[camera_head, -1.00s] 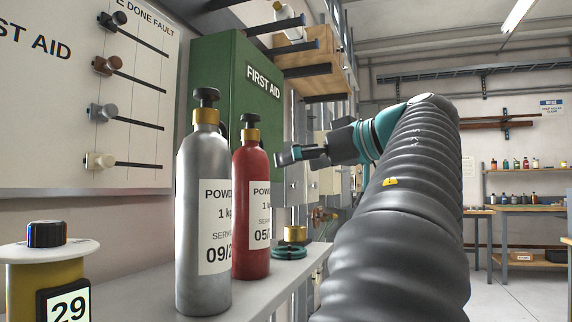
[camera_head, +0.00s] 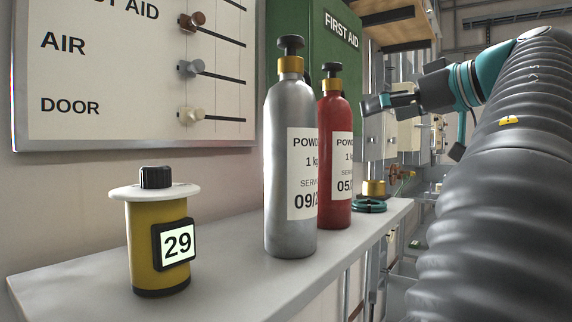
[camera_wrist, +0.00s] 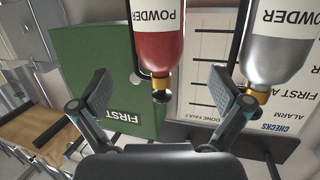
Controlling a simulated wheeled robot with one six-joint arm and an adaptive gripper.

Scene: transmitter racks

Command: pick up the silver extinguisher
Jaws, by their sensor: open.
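The silver extinguisher (camera_head: 290,170) stands upright on the shelf, with a gold collar, black top and a white label. A red extinguisher (camera_head: 335,165) stands close beside it, to its right. In the wrist view, which looks tilted, the silver extinguisher (camera_wrist: 281,50) is at the upper right and the red one (camera_wrist: 157,45) is at the upper middle. My gripper (camera_head: 372,106) is to the right of both bottles in the head view, clear of them. In the wrist view my gripper (camera_wrist: 162,98) has its fingers spread, with nothing held; the red extinguisher's top shows between them.
A yellow canister (camera_head: 158,240) marked 29 stands on the grey shelf (camera_head: 225,265) to the left. Teal rings and a brass piece (camera_head: 372,190) lie right of the red extinguisher. A green first aid cabinet (camera_head: 335,55) and a panel with knobs (camera_head: 100,80) are behind.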

